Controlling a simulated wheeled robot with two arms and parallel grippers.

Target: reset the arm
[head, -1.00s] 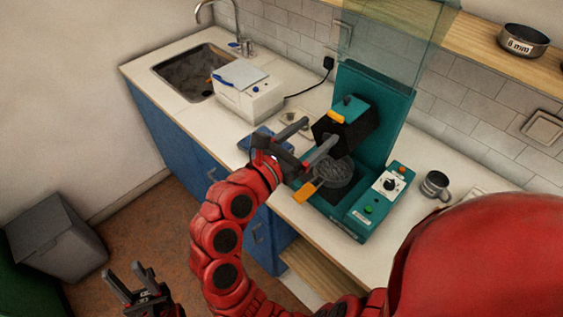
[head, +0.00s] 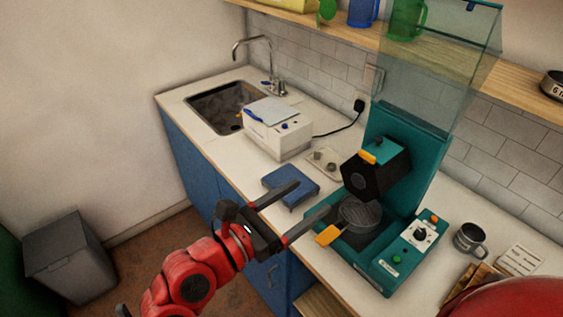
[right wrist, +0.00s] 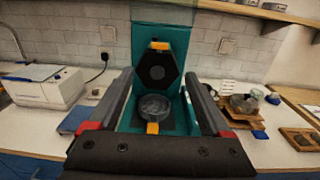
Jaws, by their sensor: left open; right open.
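My right gripper (head: 312,196) is open and empty in front of the teal press (head: 383,265), on the near side of the counter. In the right wrist view its two fingers (right wrist: 158,78) stand wide apart, with the press framed between them. The round grey dish (head: 360,213) with an orange handle (head: 328,235) sits on the press base, below the tilted black head (head: 376,172). Nothing is between the fingers. Only a dark tip of my left gripper (head: 123,310) shows at the bottom edge; most of it is cut off.
A blue scale-like block (head: 291,184) lies left of the press. Behind it are a white box device (head: 278,135) and the sink (head: 222,108). A grey mug (head: 469,238) stands right of the press. A shelf (head: 350,32) runs above. A grey bin (head: 68,262) is on the floor.

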